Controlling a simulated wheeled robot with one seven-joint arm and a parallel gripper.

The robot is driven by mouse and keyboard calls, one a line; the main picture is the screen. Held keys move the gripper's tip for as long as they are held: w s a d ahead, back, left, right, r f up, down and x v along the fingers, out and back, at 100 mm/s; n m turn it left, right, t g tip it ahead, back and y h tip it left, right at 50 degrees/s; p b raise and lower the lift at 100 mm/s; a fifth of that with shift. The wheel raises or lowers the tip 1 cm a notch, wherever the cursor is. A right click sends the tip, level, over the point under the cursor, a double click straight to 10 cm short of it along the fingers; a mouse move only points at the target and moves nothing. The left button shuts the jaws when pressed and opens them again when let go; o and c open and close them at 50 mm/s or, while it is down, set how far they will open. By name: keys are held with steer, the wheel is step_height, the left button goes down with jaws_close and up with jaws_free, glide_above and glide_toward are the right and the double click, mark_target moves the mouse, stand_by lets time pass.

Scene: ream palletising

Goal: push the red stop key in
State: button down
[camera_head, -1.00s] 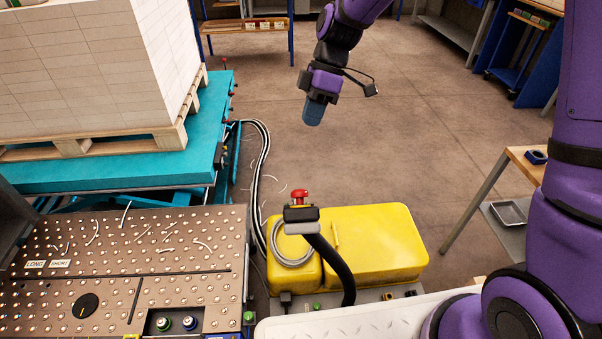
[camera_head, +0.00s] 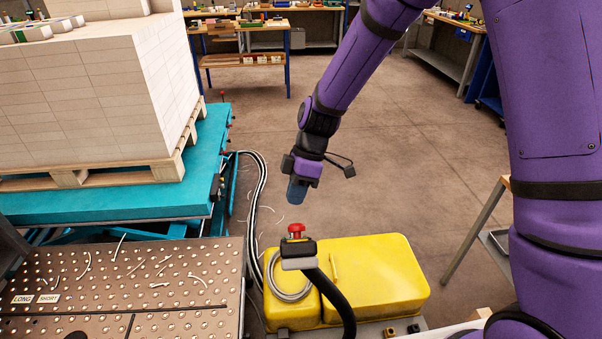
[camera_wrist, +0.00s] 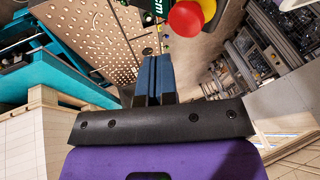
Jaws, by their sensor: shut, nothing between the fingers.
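The red stop key (camera_head: 296,229) is a red mushroom-shaped button on a dark post head (camera_head: 298,248) with a light grey band, in front of the yellow cover. In the wrist view the red key (camera_wrist: 186,18) shows at the top, right of centre and beyond the fingertips. My gripper (camera_head: 296,196) is shut and empty, with blue fingers pointing down. In the head view it appears just above the key, with a visible gap. In the wrist view the two blue fingers (camera_wrist: 155,75) lie side by side. The key's underside is hidden.
The yellow cover (camera_head: 375,270) stands behind and right of the post. A turquoise lift table (camera_head: 110,200) with a loaded pallet is at left, above a studded metal table (camera_head: 120,285). Open floor lies beyond.

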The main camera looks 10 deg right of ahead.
mark_target(297, 229)
steer(key=shift+s+f, duration=0.5)
steer(key=shift+s, duration=0.2)
steer(key=shift+s+f, duration=0.5)
steer(key=shift+s, duration=0.15)
steer(key=shift+s, duration=0.1)
